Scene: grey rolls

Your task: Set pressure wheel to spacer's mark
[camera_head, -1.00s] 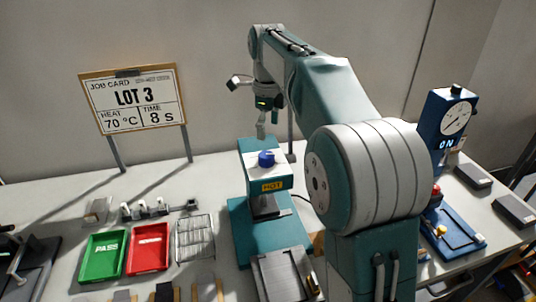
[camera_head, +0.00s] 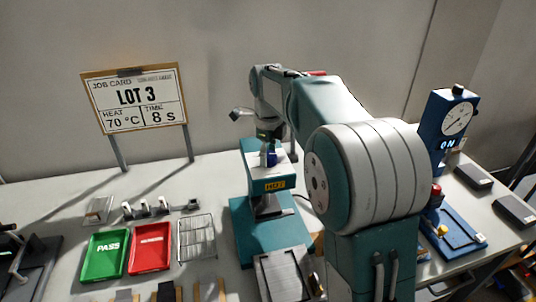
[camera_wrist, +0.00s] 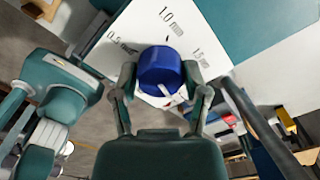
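The pressure wheel is a blue knob (camera_head: 272,158) on top of the teal press (camera_head: 265,186), which bears a yellow "HOT" label. In the wrist view, the blue wheel (camera_wrist: 160,70) sits on a white scale plate (camera_wrist: 150,20) marked 0.5 mm, 1.0 mm and 1.5 mm. A white line shows on the wheel's lower edge. My gripper (camera_head: 268,150) is down at the wheel. In the wrist view, the fingers of my gripper (camera_wrist: 160,77) stand apart on either side of the wheel; I cannot tell whether they touch it. I cannot identify the spacer.
A green PASS tray (camera_head: 104,276), a red tray (camera_head: 149,270) and a wire rack (camera_head: 196,237) lie left of the press. A blue gauge stand (camera_head: 449,125) stands right. My arm hides part of the bench.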

